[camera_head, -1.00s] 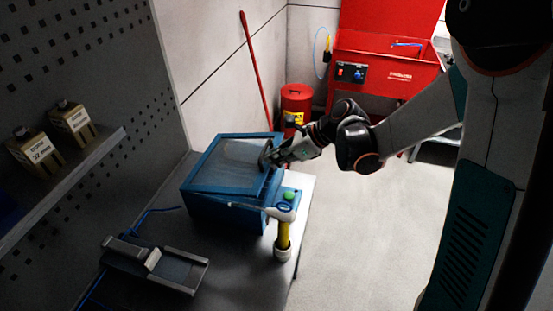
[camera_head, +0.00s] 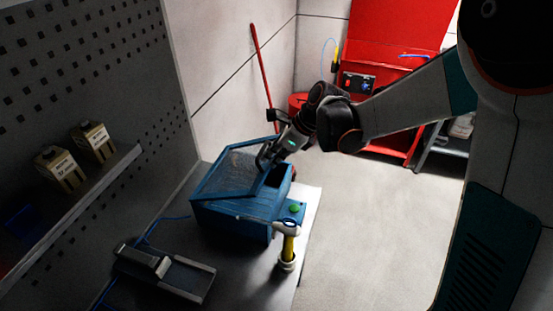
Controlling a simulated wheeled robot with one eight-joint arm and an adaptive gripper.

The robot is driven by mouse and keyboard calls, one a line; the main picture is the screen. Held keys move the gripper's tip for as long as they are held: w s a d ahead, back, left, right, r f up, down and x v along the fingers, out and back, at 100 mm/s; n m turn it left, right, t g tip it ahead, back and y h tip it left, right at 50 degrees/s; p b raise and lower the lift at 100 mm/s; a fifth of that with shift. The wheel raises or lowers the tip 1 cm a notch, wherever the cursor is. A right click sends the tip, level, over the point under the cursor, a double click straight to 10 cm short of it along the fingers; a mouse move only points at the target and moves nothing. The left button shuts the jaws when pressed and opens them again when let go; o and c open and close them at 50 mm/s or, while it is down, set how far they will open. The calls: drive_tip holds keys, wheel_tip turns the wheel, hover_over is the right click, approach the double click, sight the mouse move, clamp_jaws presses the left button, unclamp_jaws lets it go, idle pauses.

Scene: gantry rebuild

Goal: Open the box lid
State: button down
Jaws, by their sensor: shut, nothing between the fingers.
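The blue box (camera_head: 238,221) stands on the dark workbench. Its lid (camera_head: 236,172), a blue frame with a translucent panel, is tilted up, with a dark gap between it and the box's right side. My gripper (camera_head: 263,160) is at the lid's upper right edge, reaching in from the right. Its fingers are shut and hold nothing. It looks to be touching the lid's edge, but the exact contact is too small to tell.
A hammer with a yellow handle (camera_head: 287,248) stands upright at the box's front right, beside a green button (camera_head: 294,208). A grey device (camera_head: 165,270) lies at the bench front. A shelf with small cartons (camera_head: 92,141) is at left. A red cabinet (camera_head: 385,85) stands behind.

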drive_tip(key=shift+g+h, duration=0.3)
drive_tip(key=shift+h, duration=0.5)
drive_tip(key=a+r+p, duration=0.1)
drive_tip(key=w+a+r+p, duration=0.1)
drive_tip(key=r, duration=0.1)
drive_tip(key=shift+a+r, duration=0.2)
drive_tip(key=w+a+r+h+p, duration=0.2)
drive_tip(key=w+a+r, duration=0.1)
drive_tip(key=a, duration=0.5)
drive_tip(key=w+a+r+g+h+p, duration=0.1)
drive_tip(key=w+a+r+p, duration=0.1)
drive_tip(key=a+r, duration=0.4)
drive_tip(key=shift+w+a+r+g+h, duration=0.2)
drive_tip(key=shift+w+a+g+h, duration=0.15)
drive_tip(key=shift+w+a, duration=0.7)
drive_tip(key=shift+s+a, duration=0.2)
